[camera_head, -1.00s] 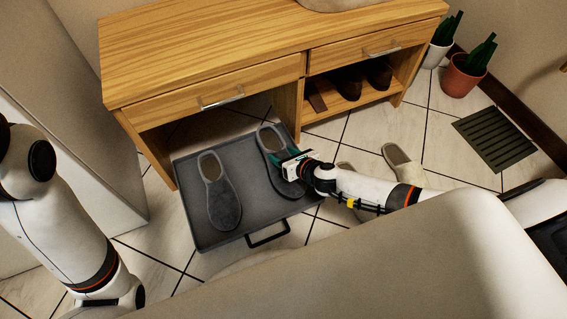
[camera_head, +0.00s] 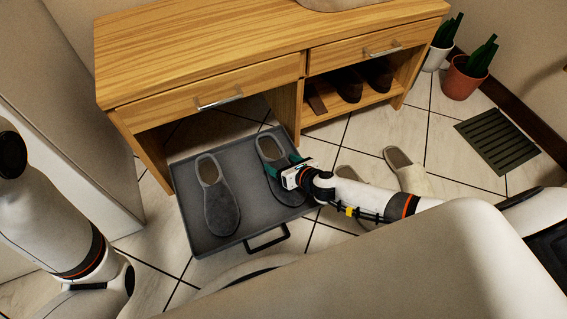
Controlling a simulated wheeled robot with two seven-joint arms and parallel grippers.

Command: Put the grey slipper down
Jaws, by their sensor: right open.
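One grey slipper (camera_head: 222,208) lies flat in the left half of the dark grey tray (camera_head: 190,215). The other grey slipper (camera_head: 270,148) is in the right half of the tray, beside the first, toes toward me. My right gripper (camera_head: 285,172) is open at this right slipper, its greenish fingers around the slipper's middle. The gripper body hides part of the slipper, and I cannot tell whether the fingers touch it. My left arm (camera_head: 60,235) is at the left edge, and its gripper is out of view.
A wooden shoe bench (camera_head: 200,60) stands behind the tray, with dark shoes (camera_head: 348,84) on its right shelf. A beige slipper pair (camera_head: 405,170) lies on the tiles to the right, partly behind my right arm. Plant pots (camera_head: 463,78) and a dark floor grate (camera_head: 497,140) are farther right.

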